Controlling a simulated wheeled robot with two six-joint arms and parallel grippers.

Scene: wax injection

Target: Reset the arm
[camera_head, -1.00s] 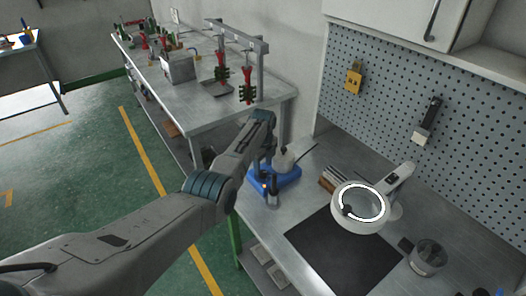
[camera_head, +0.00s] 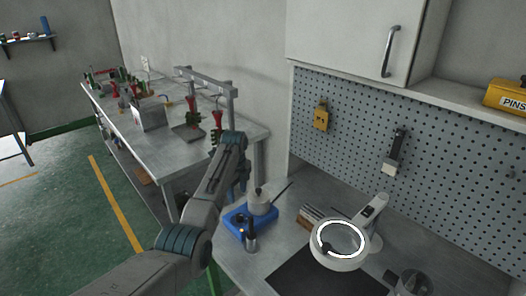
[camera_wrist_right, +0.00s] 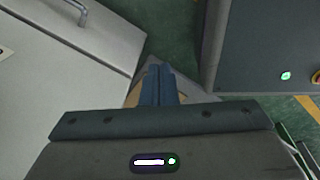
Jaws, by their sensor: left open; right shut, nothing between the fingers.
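My left arm (camera_head: 205,205) comes in from the lower left in the head view, bends up, and ends over the near bench's left end. My left gripper (camera_head: 241,188) hangs down there, open, mostly hidden behind the wrist. It appears close to the blue base (camera_head: 240,216) of a small bench device; whether they touch cannot be told. My right gripper (camera_wrist_right: 160,88) shows in the right wrist view. Its two blue fingers are together and hold nothing. My right arm is not in the head view.
The near bench holds a ring-light magnifier (camera_head: 340,262), a black mat (camera_head: 315,284) and a glass jar (camera_head: 412,284). A pegboard (camera_head: 350,130) stands behind. Another workbench (camera_head: 170,158) is at the back left. A white cabinet (camera_wrist_right: 60,75) and a grey machine (camera_wrist_right: 262,50) flank my right gripper.

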